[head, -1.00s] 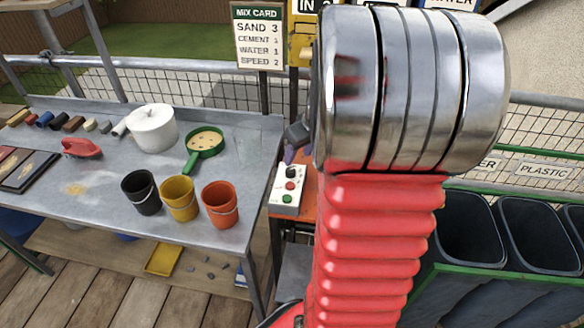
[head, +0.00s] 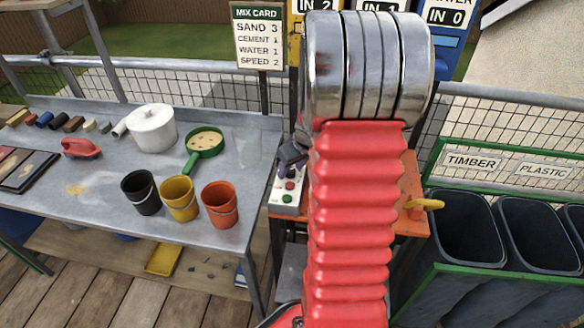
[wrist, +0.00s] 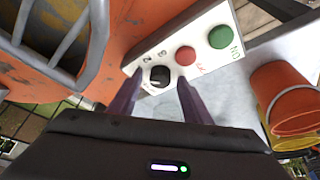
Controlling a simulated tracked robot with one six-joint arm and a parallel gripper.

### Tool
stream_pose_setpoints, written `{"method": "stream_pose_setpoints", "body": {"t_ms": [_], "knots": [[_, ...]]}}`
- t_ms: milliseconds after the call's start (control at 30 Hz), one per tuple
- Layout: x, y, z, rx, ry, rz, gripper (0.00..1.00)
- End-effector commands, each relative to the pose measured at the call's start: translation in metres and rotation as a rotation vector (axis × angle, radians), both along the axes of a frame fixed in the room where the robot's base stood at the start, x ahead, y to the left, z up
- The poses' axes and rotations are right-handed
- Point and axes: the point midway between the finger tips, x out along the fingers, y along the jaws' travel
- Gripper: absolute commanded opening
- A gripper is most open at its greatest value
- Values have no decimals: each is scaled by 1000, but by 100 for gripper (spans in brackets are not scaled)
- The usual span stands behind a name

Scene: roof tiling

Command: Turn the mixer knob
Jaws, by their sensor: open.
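The mixer knob (wrist: 159,76) is a small black dial on a white control panel (wrist: 150,55), with number marks around it. In the wrist view it sits between the two purple fingers of my open gripper (wrist: 158,84), with a finger on each side. I cannot tell whether the fingers touch it. A red button (wrist: 185,55) and a green button (wrist: 219,37) are on the same panel. In the head view my gripper (head: 288,160) is over the panel's upper end (head: 283,208) and hides the knob. The mix card (head: 259,35) reads speed 2.
An orange mixer body (wrist: 80,80) with a grey grille (wrist: 60,40) is close beside the panel. Left is a metal bench (head: 90,190) with black, yellow and orange buckets (head: 220,204). Dark bins (head: 465,228) stand right. Orange and yellow buckets are close by in the wrist view.

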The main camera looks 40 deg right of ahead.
Motion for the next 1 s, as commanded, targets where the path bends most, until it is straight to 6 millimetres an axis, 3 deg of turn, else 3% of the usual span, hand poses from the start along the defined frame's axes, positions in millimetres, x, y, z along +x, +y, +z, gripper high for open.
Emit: {"method": "stream_pose_setpoints", "body": {"t_ms": [167, 700, 1000], "knots": [[0, 0, 0, 0, 0, 0, 43], [0, 0, 0, 0, 0, 1, 5], [0, 0, 1, -1, 0, -9, 4]]}}
